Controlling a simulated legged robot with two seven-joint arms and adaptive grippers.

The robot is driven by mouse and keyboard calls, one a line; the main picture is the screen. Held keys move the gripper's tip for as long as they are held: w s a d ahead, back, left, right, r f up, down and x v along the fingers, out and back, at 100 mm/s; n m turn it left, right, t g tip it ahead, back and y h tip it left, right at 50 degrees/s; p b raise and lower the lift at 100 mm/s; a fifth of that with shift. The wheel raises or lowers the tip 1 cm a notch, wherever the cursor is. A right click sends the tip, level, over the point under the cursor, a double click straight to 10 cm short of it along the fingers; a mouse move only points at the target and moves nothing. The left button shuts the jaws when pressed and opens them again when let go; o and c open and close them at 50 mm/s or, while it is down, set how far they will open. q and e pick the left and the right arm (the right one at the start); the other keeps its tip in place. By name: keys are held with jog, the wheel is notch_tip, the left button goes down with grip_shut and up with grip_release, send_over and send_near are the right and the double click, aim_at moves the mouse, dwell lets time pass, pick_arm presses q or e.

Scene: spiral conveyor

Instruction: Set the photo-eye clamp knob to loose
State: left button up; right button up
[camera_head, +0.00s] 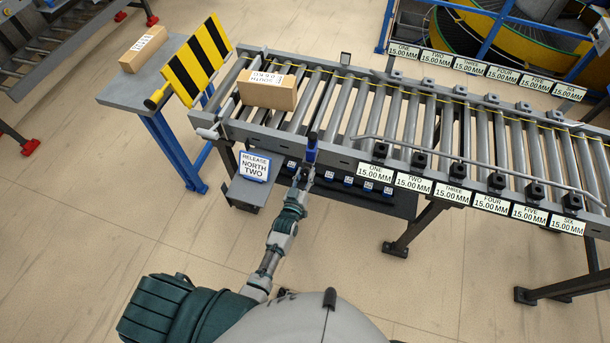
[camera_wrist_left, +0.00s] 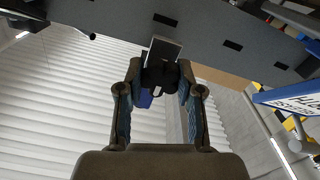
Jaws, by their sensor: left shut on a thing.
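A blue upright piece (camera_head: 311,147), which looks like the photo-eye, stands at the near side rail of the conveyor. My left gripper (camera_head: 304,173) is just below it, at the underside of the rail. In the left wrist view the two fingers of the left gripper (camera_wrist_left: 160,108) are on either side of a dark clamp knob (camera_wrist_left: 160,77) and are shut on it. A blue part (camera_wrist_left: 144,98) shows behind the knob. The gripper hides part of the knob, and its setting cannot be read. My right gripper is not in view.
A cardboard box (camera_head: 268,92) sits on the roller conveyor (camera_head: 340,157). A sign reading "RELEASE NORTH TWO" (camera_head: 255,167) stands left of my gripper. A striped yellow-black board (camera_head: 197,62) is on a side table (camera_head: 142,88) with another box (camera_head: 143,48). Several small blue-fronted units (camera_head: 367,186) line the shelf.

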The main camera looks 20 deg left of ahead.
pick_arm(q)
jog(key=shift+s+f, duration=0.2)
jog(key=shift+f, duration=0.25)
jog(key=o, duration=1)
jog(key=shift+o, duration=0.8)
jog(key=shift+w+r, duration=0.15)
jog(key=shift+r, duration=0.05)
jog(key=s, duration=1.2)
jog(key=shift+a, duration=0.15)
